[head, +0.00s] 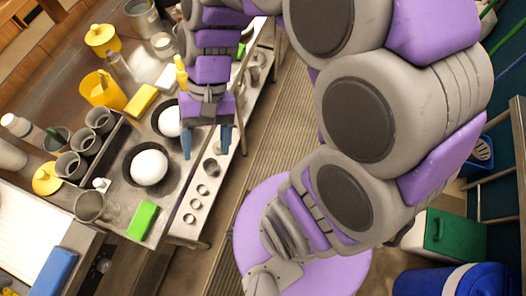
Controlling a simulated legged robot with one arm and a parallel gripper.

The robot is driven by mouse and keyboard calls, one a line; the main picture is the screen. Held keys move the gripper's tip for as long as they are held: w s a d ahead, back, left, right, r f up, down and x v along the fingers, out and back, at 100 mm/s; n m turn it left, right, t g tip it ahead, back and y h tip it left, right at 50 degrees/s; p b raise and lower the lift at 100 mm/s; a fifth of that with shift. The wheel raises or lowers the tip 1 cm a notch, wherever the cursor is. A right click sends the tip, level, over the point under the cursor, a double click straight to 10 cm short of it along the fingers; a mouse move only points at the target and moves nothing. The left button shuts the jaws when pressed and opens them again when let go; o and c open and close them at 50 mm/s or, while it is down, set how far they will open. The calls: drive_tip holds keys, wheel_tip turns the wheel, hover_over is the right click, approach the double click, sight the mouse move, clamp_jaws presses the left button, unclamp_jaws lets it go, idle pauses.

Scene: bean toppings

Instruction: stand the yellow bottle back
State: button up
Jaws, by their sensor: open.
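A yellow bottle (181,73) with a narrow tip shows just left of my arm in the head view, on the counter. It looks upright, and its right side is close to or partly behind my arm. My gripper (206,142) is open and empty, its two blue fingers apart and pointing toward the bottom of the picture. The gripper is at the counter's right edge, below and right of the bottle in the picture, and does not touch it.
Two dark bowls with white round contents (150,167) sit left of the gripper. A green block (142,220), yellow block (141,99), yellow pitcher (101,90) and grey cups (100,120) crowd the counter. A rail with round holes (202,190) runs along its edge.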

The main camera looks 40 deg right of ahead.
drive_tip(key=s+d+n+t+h, duration=0.2)
drive_tip(key=s+d+h, duration=0.3)
drive_tip(key=s+d, duration=0.3)
drive_tip(key=shift+s+f+n+t, duration=0.3)
drive_tip(key=shift+s+f+n, duration=0.05)
drive_tip(key=shift+s+n, duration=0.05)
